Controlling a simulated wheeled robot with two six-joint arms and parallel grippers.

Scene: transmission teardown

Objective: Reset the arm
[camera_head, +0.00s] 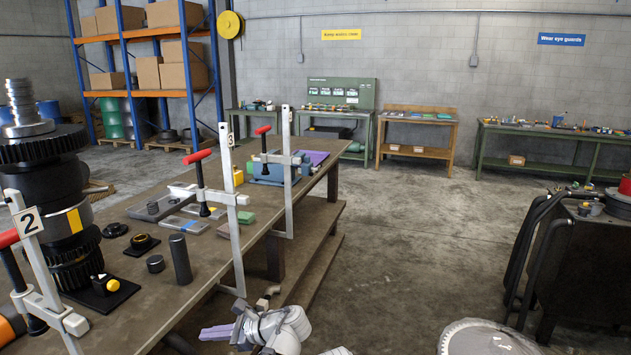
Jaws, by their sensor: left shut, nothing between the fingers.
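My left gripper (216,332) shows at the bottom of the head view, just off the front edge of the workbench (222,275). Its pale purple fingers point left and are shut with nothing between them. White and grey links of my left arm show behind it, to its right. The arm hangs clear of the bench parts. My right gripper is out of view.
Clamps numbered 2 (38,275) and 3 (288,170) and another red-handled clamp (232,225) line the bench edge near my gripper. A gear stack (70,215) stands left. A dark cart (585,265) stands right. The middle floor (420,235) is free.

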